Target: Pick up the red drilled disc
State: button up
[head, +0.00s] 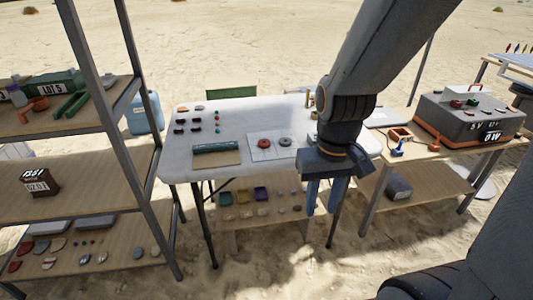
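A red ring-shaped disc (264,143) with a hole in its middle lies flat on a pale sheet (264,155) on the white table (190,160). A similar grey disc (285,142) lies just to its right on the same sheet. My gripper (322,208) points down at the table's front right, to the right of the red disc and apart from it. Its two fingers are spread with nothing seen between them. My arm hides part of the table's right side.
A dark green and tan item (216,153) lies left of the sheet, with small red and dark pieces behind it. A metal-framed shelf (90,165) stands close on the left. A side table with a grey instrument box (470,118) stands right. Under the table is a low shelf with small trays and stones.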

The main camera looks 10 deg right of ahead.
aim_at(262, 143)
jog(key=z, duration=0.65)
jog(key=k, duration=0.1)
jog(key=u, duration=1.1)
jog(key=i, duration=0.6)
jog(key=z, duration=0.55)
jog(key=i, duration=0.45)
jog(key=z, duration=0.4)
